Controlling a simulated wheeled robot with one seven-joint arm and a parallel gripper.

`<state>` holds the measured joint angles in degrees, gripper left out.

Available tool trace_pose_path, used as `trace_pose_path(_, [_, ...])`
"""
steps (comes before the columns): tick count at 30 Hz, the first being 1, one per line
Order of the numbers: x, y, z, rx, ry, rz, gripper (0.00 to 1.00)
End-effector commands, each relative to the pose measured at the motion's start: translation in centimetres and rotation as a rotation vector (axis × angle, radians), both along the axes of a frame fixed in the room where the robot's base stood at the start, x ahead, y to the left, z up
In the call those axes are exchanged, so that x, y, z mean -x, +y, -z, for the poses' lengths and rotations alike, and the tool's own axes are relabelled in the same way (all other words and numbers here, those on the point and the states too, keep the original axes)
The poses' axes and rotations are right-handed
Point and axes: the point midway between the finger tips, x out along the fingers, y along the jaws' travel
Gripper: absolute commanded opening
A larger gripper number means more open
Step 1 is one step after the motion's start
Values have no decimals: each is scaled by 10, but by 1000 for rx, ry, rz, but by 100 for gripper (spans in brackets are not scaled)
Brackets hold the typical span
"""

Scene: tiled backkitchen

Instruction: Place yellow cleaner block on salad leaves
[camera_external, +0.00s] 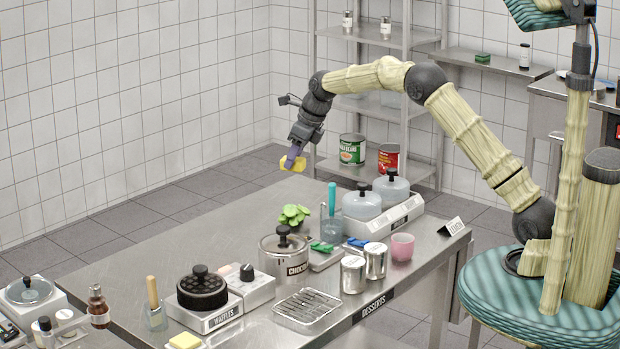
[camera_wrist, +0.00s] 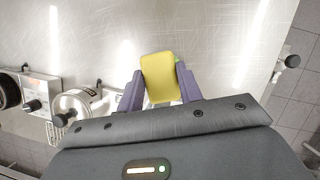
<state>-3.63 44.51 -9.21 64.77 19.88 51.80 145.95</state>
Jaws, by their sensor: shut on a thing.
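My gripper (camera_external: 290,165) is shut on the yellow cleaner block (camera_external: 293,163) and holds it in the air above the far part of the steel table. In the wrist view the yellow block (camera_wrist: 159,78) sits between the two purple fingers of my gripper (camera_wrist: 160,88). The green salad leaves (camera_external: 293,215) lie on the table, below the block in the outside view and behind the lidded steel pot.
A steel pot (camera_external: 288,262), a glass beaker with a turquoise-handled tool (camera_external: 331,205) and a two-lidded unit (camera_external: 380,212) stand near the leaves. A black waffle maker (camera_external: 202,290) is at the front left. The table's far left part (camera_external: 190,225) is clear.

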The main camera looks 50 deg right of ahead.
Motion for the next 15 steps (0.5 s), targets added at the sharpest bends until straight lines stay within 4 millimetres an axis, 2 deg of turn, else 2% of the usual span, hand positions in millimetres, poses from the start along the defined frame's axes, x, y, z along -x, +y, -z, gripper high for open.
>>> trace_pose_path(8, [0,-1,2,0,1,1,12])
trace_pose_path(15, [1,-1,36,-1,5,0,12])
